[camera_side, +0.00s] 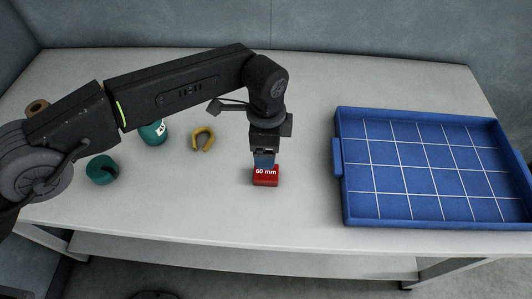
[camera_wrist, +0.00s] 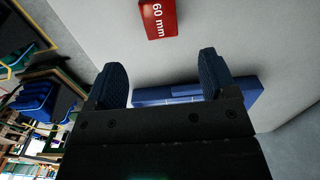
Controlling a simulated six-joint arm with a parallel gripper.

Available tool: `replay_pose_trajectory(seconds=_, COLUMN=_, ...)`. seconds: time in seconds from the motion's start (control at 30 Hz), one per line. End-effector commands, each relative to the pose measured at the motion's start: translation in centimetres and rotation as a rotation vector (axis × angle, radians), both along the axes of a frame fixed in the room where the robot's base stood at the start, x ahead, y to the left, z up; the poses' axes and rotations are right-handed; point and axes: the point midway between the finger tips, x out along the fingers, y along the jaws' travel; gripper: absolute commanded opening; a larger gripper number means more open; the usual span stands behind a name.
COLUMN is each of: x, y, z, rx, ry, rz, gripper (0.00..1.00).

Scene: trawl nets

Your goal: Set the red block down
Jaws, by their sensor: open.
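The red block (camera_side: 266,178), marked "60 mm", sits on the pale table (camera_side: 215,215) near its middle, left of the blue tray. My gripper (camera_side: 264,161) points down just above the block, with its blue fingers overlapping the block's upper edge in the side view. In the wrist view the block (camera_wrist: 160,18) lies beyond the fingertips at the top, and a gap shows between it and the two spread fingers (camera_wrist: 161,60). My gripper is open and nothing is between its fingers. The block's top edge is partly hidden in the side view.
A blue tray (camera_side: 343,205) with a white grid stands empty at the right. To the left are a yellow curved piece (camera_side: 203,139), a teal container (camera_side: 153,133), a teal roll (camera_side: 102,169) and a brown roll (camera_side: 36,107). The table in front of the block is clear.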

Motion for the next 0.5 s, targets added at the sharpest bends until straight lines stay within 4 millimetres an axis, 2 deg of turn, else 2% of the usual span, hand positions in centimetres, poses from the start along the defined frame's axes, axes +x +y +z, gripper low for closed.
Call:
replay_pose_trajectory(seconds=0.1, x=0.0, y=0.0, z=0.7, rx=0.000, ry=0.000, rz=0.000, gripper=0.78)
replay_pose_trajectory(seconds=0.37, x=0.1, y=0.1, z=0.9, rx=-0.001, ry=-0.001, rz=0.003, gripper=0.78)
replay_pose_trajectory(seconds=0.43, x=0.4, y=0.6, z=1.7, rx=-0.005, ry=-0.005, rz=0.020, gripper=0.78)
replay_pose_trajectory(seconds=0.5, x=1.2, y=1.7, z=3.5, rx=-0.015, ry=-0.016, rz=0.062, gripper=0.78)
